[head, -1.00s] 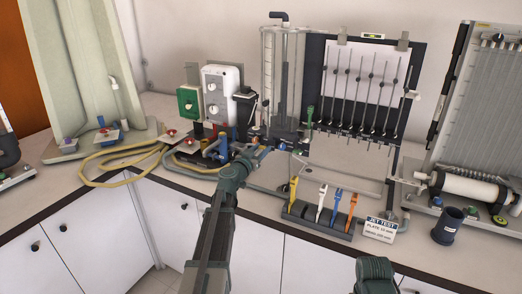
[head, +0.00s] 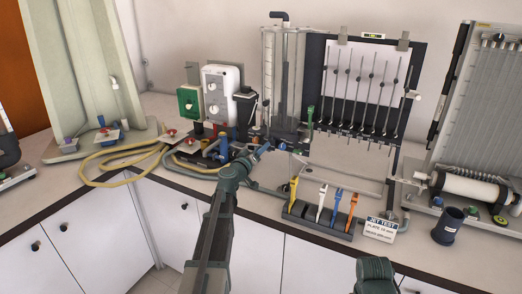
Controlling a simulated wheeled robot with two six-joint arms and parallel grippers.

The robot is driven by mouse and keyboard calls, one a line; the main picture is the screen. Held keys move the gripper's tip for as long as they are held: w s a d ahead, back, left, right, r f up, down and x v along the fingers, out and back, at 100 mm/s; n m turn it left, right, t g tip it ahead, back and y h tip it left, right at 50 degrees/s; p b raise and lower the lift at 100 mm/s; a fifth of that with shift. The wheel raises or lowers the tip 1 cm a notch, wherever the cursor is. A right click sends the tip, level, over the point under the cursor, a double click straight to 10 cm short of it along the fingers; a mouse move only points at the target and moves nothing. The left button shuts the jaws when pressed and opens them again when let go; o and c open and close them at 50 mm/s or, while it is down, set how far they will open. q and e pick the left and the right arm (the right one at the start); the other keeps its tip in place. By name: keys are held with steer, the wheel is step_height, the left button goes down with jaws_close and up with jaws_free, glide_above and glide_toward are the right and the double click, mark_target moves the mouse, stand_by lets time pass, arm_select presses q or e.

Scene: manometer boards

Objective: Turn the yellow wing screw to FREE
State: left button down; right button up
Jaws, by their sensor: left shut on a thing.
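My left gripper (head: 264,147) reaches in over the bench to the foot of the manometer board (head: 317,75), at its lower left. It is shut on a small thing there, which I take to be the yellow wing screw. The fingers and wrist hide the screw, and I cannot read its FREE marking or its angle. My right gripper is out of view; only a dark green part of my right arm (head: 375,273) shows at the bottom edge.
A rack (head: 318,222) with yellow, white, blue and orange tools stands in front of the board. A JET TEST sign (head: 380,229) and a dark cup (head: 448,226) are to its right. A yellow hose (head: 98,181) lies left. Green and white boxes (head: 220,95) stand behind my arm.

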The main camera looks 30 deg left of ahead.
arm_select(q)
steer(key=shift+a+f+n, duration=0.1)
steer(key=shift+f+n, duration=0.05)
steer(key=shift+n, duration=5.15)
steer(key=shift+c, duration=2)
jaws_free()
steer(key=s, duration=1.3)
steer(key=shift+s+a, duration=0.15)
steer(key=shift+s, duration=0.25)
